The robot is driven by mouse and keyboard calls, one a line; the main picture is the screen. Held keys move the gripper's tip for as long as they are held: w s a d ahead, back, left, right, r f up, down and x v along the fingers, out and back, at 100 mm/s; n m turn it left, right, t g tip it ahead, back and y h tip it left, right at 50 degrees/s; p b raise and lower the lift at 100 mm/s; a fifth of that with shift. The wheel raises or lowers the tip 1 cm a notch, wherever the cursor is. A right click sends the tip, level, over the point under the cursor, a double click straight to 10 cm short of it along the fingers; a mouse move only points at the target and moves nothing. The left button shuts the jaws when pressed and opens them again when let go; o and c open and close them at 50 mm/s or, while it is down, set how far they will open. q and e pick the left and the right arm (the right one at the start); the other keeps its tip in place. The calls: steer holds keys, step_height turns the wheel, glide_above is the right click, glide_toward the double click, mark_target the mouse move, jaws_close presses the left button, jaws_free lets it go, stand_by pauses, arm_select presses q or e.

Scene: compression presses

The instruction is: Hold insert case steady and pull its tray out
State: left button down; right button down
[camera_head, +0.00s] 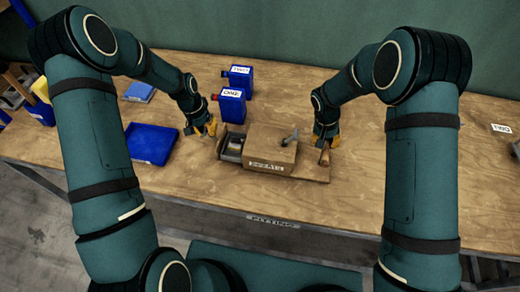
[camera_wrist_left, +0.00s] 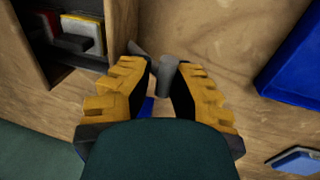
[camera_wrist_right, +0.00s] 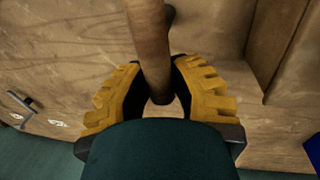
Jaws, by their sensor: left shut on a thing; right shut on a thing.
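The wooden insert case (camera_head: 271,143) stands on the bench with a label on its front. Its tray (camera_head: 222,153) sticks out at the case's left end, and its inside shows; coloured pieces (camera_wrist_left: 88,32) lie in it in the left wrist view. My left gripper (camera_head: 211,129), beside the tray's left end, is shut on a grey cylindrical handle (camera_wrist_left: 165,75). My right gripper (camera_head: 326,140), at the case's right end, is shut on a round wooden handle (camera_wrist_right: 150,45). How the grey handle joins the tray is partly hidden by the fingers.
Two blue labelled containers (camera_head: 231,106) stand behind the tray. A blue bin (camera_head: 151,143) lies left of my left gripper, with a smaller blue item (camera_head: 139,92) behind it.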

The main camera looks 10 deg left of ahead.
arm_select(q)
steer(key=shift+s+a+f, duration=0.1)
steer(key=shift+a+f, duration=0.05)
steer(key=shift+a, duration=0.55)
arm_select(e)
steer(key=shift+d, duration=0.2)
arm_select(q)
steer(key=shift+a, duration=1.95)
steer(key=c, duration=1)
jaws_free()
steer(key=shift+o, duration=0.2)
steer(key=shift+d, duration=0.1)
arm_select(e)
steer(key=shift+a, duration=0.1)
